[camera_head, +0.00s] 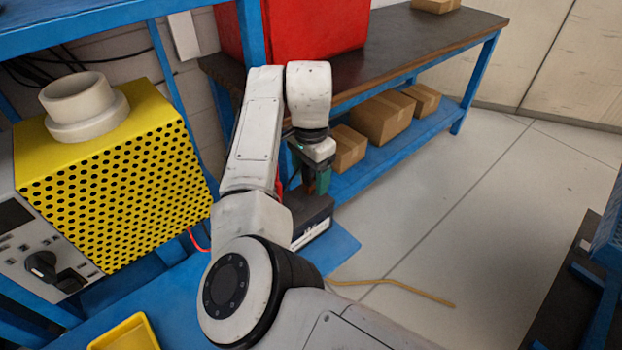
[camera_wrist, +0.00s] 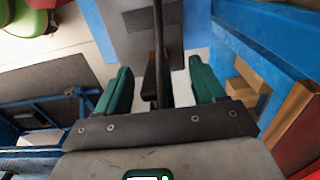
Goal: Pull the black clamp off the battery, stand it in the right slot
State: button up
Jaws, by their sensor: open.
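My gripper (camera_head: 318,180) has green fingers and hangs just above the dark battery (camera_head: 312,212) in the head view. In the wrist view my gripper (camera_wrist: 160,82) is open, its two green fingers wide apart. A narrow dark piece (camera_wrist: 157,70), apparently the black clamp, stands between the fingers, with gaps on both sides. A thin dark bar runs up from it in the picture. In the head view the black clamp cannot be told apart from my gripper and the battery. A bit of red shows beside my arm there. I cannot make out the slots in either view.
The battery sits on a blue surface (camera_head: 340,246). A yellow perforated box (camera_head: 120,175) stands at left, with a yellow tray (camera_head: 128,334) below. A workbench (camera_head: 425,45) with a red case (camera_head: 318,25) and cardboard boxes (camera_head: 380,119) is behind. Open floor lies at right.

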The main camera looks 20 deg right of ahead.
jog(key=shift+f, duration=0.5)
jog(key=shift+p, duration=0.75)
dwell(1.0)
jog(key=shift+c, duration=0.5)
grip_shut()
jog(key=shift+r, duration=0.15)
jog(key=shift+r+p, duration=2.85)
jog(key=shift+p, duration=0.15)
